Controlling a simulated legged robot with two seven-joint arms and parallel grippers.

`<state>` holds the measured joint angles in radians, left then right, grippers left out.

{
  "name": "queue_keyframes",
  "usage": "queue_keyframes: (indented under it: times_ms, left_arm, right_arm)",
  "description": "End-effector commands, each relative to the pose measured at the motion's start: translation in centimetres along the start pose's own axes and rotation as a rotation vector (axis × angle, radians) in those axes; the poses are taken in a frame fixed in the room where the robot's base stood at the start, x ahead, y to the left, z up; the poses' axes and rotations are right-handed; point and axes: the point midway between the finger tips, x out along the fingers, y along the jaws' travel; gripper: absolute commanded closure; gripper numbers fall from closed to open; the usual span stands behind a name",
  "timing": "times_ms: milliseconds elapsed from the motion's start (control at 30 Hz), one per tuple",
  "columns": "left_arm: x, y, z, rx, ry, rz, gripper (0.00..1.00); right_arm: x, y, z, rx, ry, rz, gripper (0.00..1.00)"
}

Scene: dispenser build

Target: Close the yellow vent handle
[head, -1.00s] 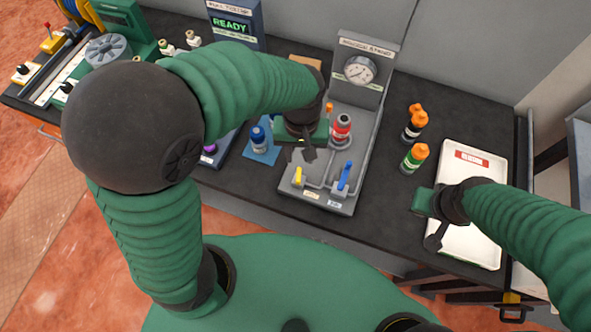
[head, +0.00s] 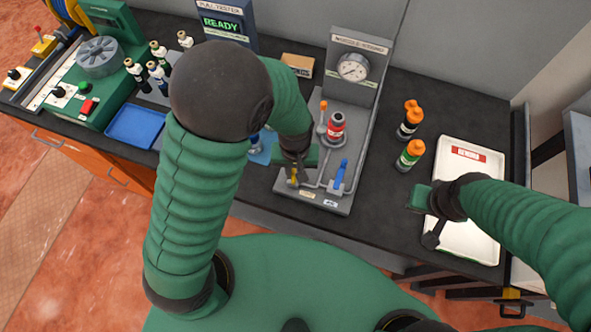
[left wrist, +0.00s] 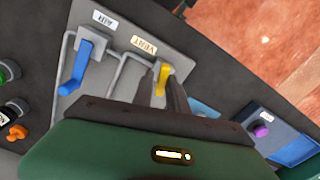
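The yellow vent handle (head: 294,177) is at the front left of the grey nozzle stand (head: 318,199). It also shows in the left wrist view (left wrist: 162,77), beside the VENT label. My left gripper (head: 297,172) is down at this handle, and part of the handle is hidden behind it. In the left wrist view, the fingers of my left gripper (left wrist: 166,83) lie on either side of the handle with little gap. I cannot tell whether they press on it. My right gripper (head: 430,236) hangs over the white tray, away from the stand; its opening is unclear.
A blue handle (head: 341,175) stands just right of the yellow one, by the AIR label (left wrist: 103,19). A red-capped bottle (head: 336,127) stands behind under the gauge (head: 353,67). Orange-capped bottles (head: 410,155) and a white tray (head: 480,235) are at right.

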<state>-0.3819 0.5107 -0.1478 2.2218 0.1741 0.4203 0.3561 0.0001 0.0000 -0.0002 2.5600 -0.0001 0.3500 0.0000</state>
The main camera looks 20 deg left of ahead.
Motion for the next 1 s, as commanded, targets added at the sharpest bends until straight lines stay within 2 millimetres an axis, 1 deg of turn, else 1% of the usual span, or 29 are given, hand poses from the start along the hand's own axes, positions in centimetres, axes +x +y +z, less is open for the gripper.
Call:
queue_keyframes:
  times_ms: [33, 67, 100, 367, 500, 600, 667, 867, 900, 1000]
  left_arm:
    - [0.0, 0.1, 0.0, 0.001, 0.001, 0.002, 0.94]
    - [0.0, 0.1, 0.0, 0.001, 0.001, 0.002, 0.98]
    - [0.0, 0.1, 0.0, 0.001, 0.001, 0.003, 1.0]
    - [-0.1, 0.1, 0.0, 0.014, 0.001, 0.002, 1.0]
    - [-0.3, 0.1, -0.1, 0.185, 0.001, 0.003, 1.0]
    - [-0.2, 0.1, -0.1, 0.291, 0.001, 0.002, 1.0]
    - [-0.1, 0.1, -0.1, 0.316, 0.002, 0.002, 1.0]
    - [-0.1, 0.1, -0.1, 0.316, 0.004, 0.002, 1.0]
    - [-0.1, 0.1, -0.1, 0.315, 0.004, 0.002, 0.85]
    - [-0.1, 0.1, -0.1, 0.314, 0.004, 0.002, 0.72]
  right_arm:
    - [0.0, 0.0, 0.0, 0.0, 0.0, 0.0, 1.0]
    - [0.0, 0.0, 0.0, 0.0, 0.0, 0.0, 1.0]
    - [0.0, 0.0, 0.0, 0.0, 0.0, 0.0, 1.0]
    - [-0.1, 0.0, 0.0, 0.0, 0.0, 0.0, 1.0]
    - [-1.0, 0.0, -0.2, 0.0, 0.0, 0.0, 1.0]
    - [-1.2, 0.0, -0.3, 0.0, 0.0, 0.0, 1.0]
    - [-1.2, 0.0, -0.3, 0.0, 0.0, 0.0, 1.0]
    - [-1.1, 0.0, -0.3, 0.0, 0.0, 0.0, 1.0]
    - [-1.1, 0.0, -0.3, 0.0, 0.0, 0.0, 1.0]
    - [-1.1, 0.0, -0.3, 0.0, 0.0, 0.0, 1.0]
